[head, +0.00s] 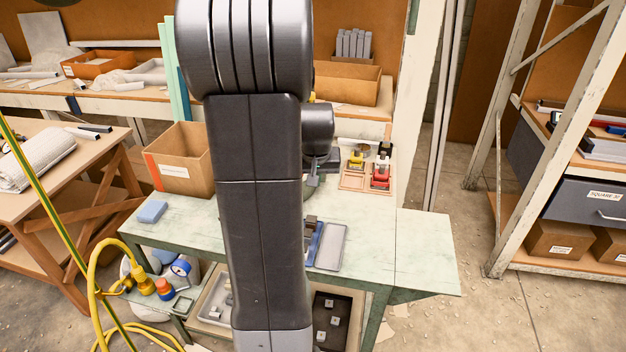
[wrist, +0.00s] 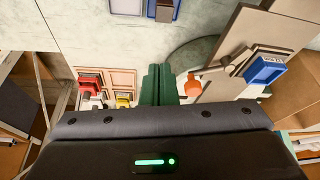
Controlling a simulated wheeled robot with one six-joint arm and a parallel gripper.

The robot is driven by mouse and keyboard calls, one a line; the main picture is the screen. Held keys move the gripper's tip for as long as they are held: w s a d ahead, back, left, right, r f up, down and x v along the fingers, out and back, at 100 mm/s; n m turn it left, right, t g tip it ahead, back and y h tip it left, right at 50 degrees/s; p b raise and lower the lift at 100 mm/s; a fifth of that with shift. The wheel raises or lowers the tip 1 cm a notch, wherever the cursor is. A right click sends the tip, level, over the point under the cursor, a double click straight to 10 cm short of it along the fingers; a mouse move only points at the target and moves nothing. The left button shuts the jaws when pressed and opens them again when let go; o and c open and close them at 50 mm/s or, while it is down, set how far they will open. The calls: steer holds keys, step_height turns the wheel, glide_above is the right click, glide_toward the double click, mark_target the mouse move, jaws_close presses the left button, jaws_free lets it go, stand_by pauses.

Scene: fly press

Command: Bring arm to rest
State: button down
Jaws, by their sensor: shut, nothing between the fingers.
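My gripper (wrist: 159,75) shows in the wrist view as two dark green fingers side by side, closed together and empty. Its dark housing with a green light fills the bottom of that view. The fingers point over the pale green bench top (wrist: 88,35), apart from the things on it as far as I can tell. In the head view my dark arm stands upright through the middle and hides much of the bench (head: 425,245). The gripper itself is mostly hidden behind the arm there.
A yellow hose (head: 95,265) hangs at left. A shelf rack (head: 515,130) stands right. The bench's right end is clear.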

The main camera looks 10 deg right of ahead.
steer(key=v, duration=0.8)
steer(key=shift+w+d+r, duration=0.25)
steer(key=shift+d+r, duration=0.15)
steer(key=shift+d, duration=0.2)
